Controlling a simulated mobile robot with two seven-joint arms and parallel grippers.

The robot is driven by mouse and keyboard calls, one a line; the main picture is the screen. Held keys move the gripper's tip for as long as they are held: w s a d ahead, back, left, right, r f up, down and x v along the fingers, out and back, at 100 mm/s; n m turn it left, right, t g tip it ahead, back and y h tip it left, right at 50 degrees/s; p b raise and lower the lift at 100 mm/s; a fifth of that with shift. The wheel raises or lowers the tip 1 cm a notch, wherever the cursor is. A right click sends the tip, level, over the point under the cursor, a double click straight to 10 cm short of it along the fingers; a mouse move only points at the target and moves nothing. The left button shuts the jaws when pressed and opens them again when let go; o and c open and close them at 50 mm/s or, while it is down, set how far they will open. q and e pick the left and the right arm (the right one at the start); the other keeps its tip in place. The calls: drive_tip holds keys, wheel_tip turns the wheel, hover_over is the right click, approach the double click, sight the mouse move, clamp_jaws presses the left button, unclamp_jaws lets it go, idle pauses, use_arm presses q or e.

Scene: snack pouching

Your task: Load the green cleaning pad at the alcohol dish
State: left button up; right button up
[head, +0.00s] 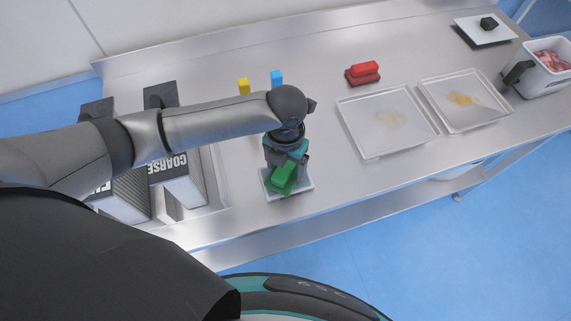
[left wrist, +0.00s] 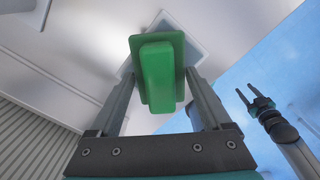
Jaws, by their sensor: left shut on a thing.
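The green cleaning pad (head: 284,177) is a green block with a wider flat base. My left gripper (head: 287,164) is shut on it and holds it over the small pale square dish (head: 305,187) at the table's front edge. In the left wrist view the pad (left wrist: 158,75) sits between the two fingers, its base facing away toward the dish (left wrist: 190,48). I cannot tell whether the pad touches the dish. My right gripper (left wrist: 247,94) shows only in the left wrist view, off to the right above the blue floor, empty, its two fingers apart.
Two clear trays (head: 374,153) (head: 493,124) with yellowish stains lie to the right. A red pad (head: 363,72) lies behind them. Yellow (head: 243,86) and blue (head: 277,78) blocks stand behind my left arm. A meat container (head: 548,76) is far right.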

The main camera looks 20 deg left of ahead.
sight(286, 166)
use_arm(q)
drive_tip(key=shift+f, duration=0.5)
idle(0.3)
drive_tip(key=shift+s+f, duration=0.1)
idle(1.5)
wheel_tip(286, 166, up, 7)
drive_tip(key=p, duration=0.7)
drive_tip(key=shift+p, duration=0.4)
idle(0.5)
